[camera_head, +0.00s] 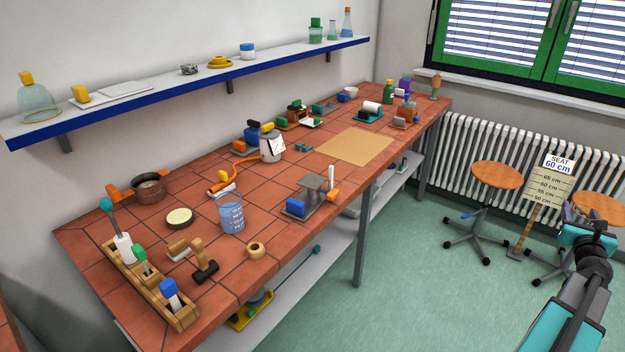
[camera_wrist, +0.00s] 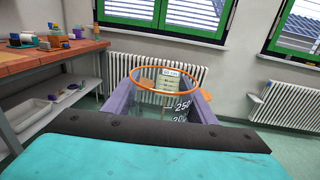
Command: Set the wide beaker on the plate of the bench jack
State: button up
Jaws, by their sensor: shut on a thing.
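In the wrist view, a clear beaker (camera_wrist: 181,108) with an orange rim and white volume marks is held upright between the two fingers of my gripper (camera_wrist: 158,106). It appears to be the wide beaker; its lower part is hidden by the gripper body. In the head view, my gripper (camera_head: 590,216) is at the far right, out over the floor and well away from the bench. The beaker is hard to make out there.
A blue-tinted beaker (camera_head: 231,214) and a white container (camera_head: 271,147) stand near the jack. A wooden rack (camera_head: 150,285) is at the bench's near end. Stools (camera_head: 496,175), a seat-height sign (camera_head: 548,187) and a radiator (camera_head: 520,145) are at the right. Open floor lies between.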

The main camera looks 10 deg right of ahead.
aim_at(311, 180)
jog(key=i, duration=0.85)
jog(key=z, duration=0.05)
